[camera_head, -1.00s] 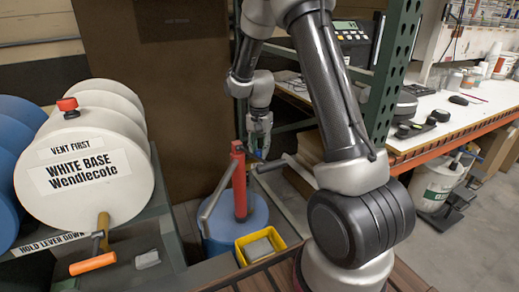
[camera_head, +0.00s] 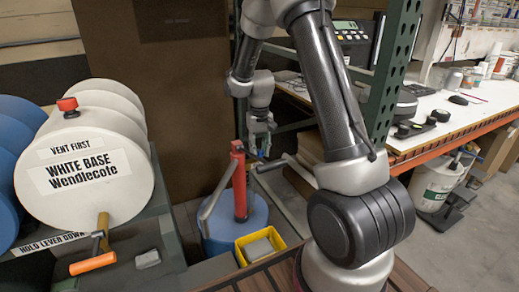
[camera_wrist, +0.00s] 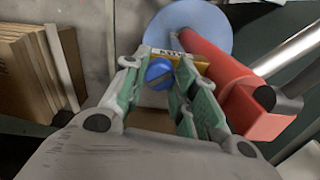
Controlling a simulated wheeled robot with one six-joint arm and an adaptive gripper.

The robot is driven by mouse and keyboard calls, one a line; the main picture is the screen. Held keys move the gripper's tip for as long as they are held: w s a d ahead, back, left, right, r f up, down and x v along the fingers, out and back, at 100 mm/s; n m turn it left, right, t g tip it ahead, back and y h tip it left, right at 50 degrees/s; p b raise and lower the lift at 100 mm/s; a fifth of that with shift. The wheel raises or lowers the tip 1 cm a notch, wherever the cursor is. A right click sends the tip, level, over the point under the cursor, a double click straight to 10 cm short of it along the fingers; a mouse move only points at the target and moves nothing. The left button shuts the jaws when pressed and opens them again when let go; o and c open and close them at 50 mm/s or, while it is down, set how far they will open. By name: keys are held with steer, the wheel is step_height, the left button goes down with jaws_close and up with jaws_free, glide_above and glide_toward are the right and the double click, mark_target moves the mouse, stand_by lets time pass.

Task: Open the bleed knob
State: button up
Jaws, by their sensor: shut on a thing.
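A round blue knob (camera_wrist: 160,73) with a dark line across its face shows in the wrist view. It sits between the fingers of my gripper (camera_wrist: 159,72), which is shut on it. A yellow label (camera_wrist: 192,58) with dark lettering lies just behind it, partly hidden by a finger. In the head view my gripper (camera_head: 262,148) is beside the top of a red pump (camera_head: 239,182), on its right. The knob is hardly visible there.
The red pump (camera_wrist: 222,75) with its grey handle stands close to the right of my fingers, on a blue drum (camera_head: 256,215). A yellow bin (camera_head: 262,246) sits in front. White and blue drums stand at left, and a workbench (camera_head: 455,125) at right.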

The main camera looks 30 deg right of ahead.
mark_target(259, 150)
steer(key=n, duration=0.5)
steer(key=shift+n, duration=0.3)
steer(key=n, duration=0.4)
steer(key=shift+n, duration=0.4)
steer(key=o, duration=1.1)
steer(key=shift+c, duration=0.2)
step_height(259, 150, up, 12)
